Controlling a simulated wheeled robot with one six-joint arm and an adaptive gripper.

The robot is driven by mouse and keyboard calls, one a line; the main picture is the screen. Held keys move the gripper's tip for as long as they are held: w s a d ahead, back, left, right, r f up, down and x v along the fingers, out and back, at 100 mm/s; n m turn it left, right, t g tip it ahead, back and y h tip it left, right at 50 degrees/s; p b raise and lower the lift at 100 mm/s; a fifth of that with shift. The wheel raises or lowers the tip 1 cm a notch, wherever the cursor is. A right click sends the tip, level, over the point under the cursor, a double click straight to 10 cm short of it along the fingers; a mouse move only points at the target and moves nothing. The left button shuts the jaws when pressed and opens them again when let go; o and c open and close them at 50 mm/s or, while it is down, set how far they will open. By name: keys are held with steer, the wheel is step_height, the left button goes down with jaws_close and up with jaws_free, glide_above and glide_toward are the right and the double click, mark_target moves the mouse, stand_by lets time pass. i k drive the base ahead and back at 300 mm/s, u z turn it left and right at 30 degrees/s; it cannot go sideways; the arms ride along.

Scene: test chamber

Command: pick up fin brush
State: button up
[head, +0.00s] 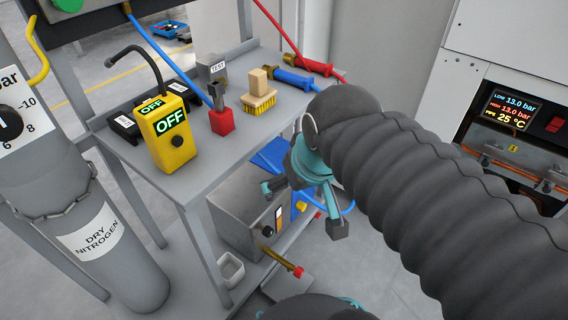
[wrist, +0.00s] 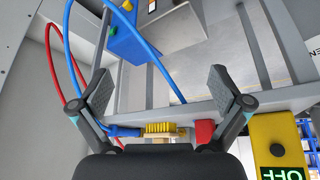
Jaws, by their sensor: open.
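The fin brush (head: 259,92) has a wooden block handle and yellow bristles. It rests on the grey cart's top shelf, near the right end, bristles down. It also shows low in the wrist view (wrist: 160,128), partly hidden by my gripper's dark body. My gripper (head: 304,206) is open and empty. In the head view it hangs beside the cart, to the right of and below the brush, clear of it. In the wrist view its two fingers (wrist: 160,88) are spread wide, with the brush between their bases.
Beside the brush stand a red-based fitting (head: 221,121) and a yellow "OFF" device (head: 165,130). Blue (head: 296,79) and red (head: 320,66) hose handles lie behind it. The cart's top shelf (head: 215,165) has bare room in front. A nitrogen cylinder (head: 95,230) stands left.

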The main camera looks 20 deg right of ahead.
mark_target(260, 97)
steer(key=k, duration=1)
steer(key=z, duration=1.05)
steer(key=i, duration=1.05)
steer(key=u, duration=1.05)
